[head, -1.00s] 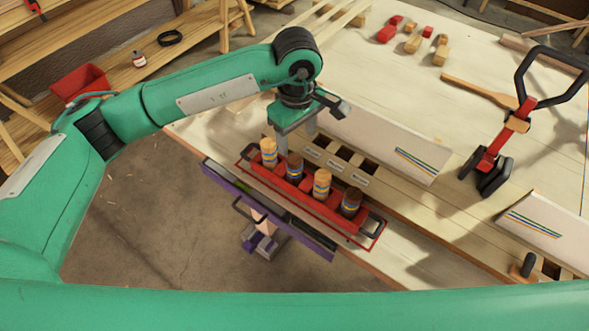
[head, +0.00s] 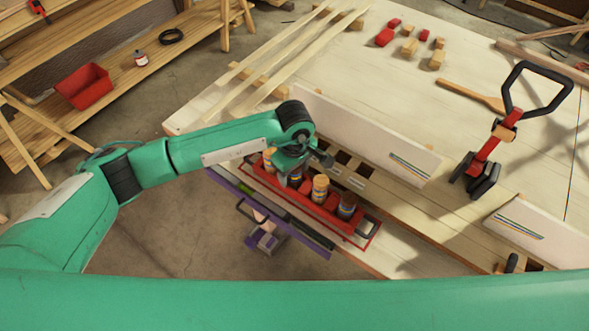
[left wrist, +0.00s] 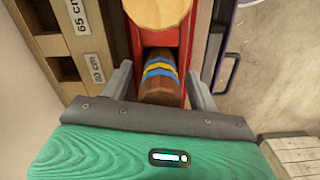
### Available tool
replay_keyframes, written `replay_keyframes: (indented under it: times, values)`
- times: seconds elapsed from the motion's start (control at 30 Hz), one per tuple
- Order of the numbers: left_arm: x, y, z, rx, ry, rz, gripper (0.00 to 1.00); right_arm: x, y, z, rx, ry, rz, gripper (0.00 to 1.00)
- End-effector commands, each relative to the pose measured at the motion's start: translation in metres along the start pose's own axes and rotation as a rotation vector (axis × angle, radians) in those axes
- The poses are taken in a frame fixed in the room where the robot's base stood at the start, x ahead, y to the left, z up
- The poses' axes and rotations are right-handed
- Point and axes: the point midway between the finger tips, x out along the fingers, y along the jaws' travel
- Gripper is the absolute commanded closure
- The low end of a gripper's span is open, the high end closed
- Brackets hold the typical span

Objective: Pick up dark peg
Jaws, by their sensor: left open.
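A red tray (head: 262,184) at the table's front edge holds a row of light and dark wooden pegs with coloured bands. One dark peg (head: 295,180) is second from the left, partly hidden under my left gripper (head: 290,172). In the left wrist view this dark peg (left wrist: 161,85), with blue and yellow bands, stands between the open fingers of the left gripper (left wrist: 158,82), with no clear contact. A light peg (left wrist: 157,12) is just beyond it. Another dark peg (head: 347,205) stands at the tray's right end. My right gripper is not in view.
A pale block with dark slots and labels (head: 350,170) lies behind the tray. A white board (head: 365,140) stands behind that. A purple drawer-like panel (head: 300,238) juts from the table front. A red clamp-like tool (head: 485,160) stands to the right.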

Motion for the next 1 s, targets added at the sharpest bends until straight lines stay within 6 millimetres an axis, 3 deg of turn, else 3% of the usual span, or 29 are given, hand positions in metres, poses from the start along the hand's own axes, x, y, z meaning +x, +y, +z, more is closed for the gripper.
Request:
replay_keyframes:
  times: [0.13,0.37,0.6,0.63,1.0]
  values:
    - [0.0108,-0.0002,0.0009,0.001,-0.001,0.000,0.39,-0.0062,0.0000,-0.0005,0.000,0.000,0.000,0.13]
    - [0.0128,-0.0001,0.0007,0.001,0.000,0.000,0.39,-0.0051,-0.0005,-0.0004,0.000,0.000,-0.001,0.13]
    - [0.0124,0.0000,0.0006,0.001,0.000,0.000,0.86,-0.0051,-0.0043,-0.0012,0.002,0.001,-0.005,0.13]
    - [0.0124,0.0000,0.0006,0.001,0.000,0.000,0.89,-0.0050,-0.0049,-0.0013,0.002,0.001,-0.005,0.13]
    - [0.0072,0.0008,-0.0002,0.001,0.001,0.002,0.89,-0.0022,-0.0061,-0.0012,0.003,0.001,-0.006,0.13]
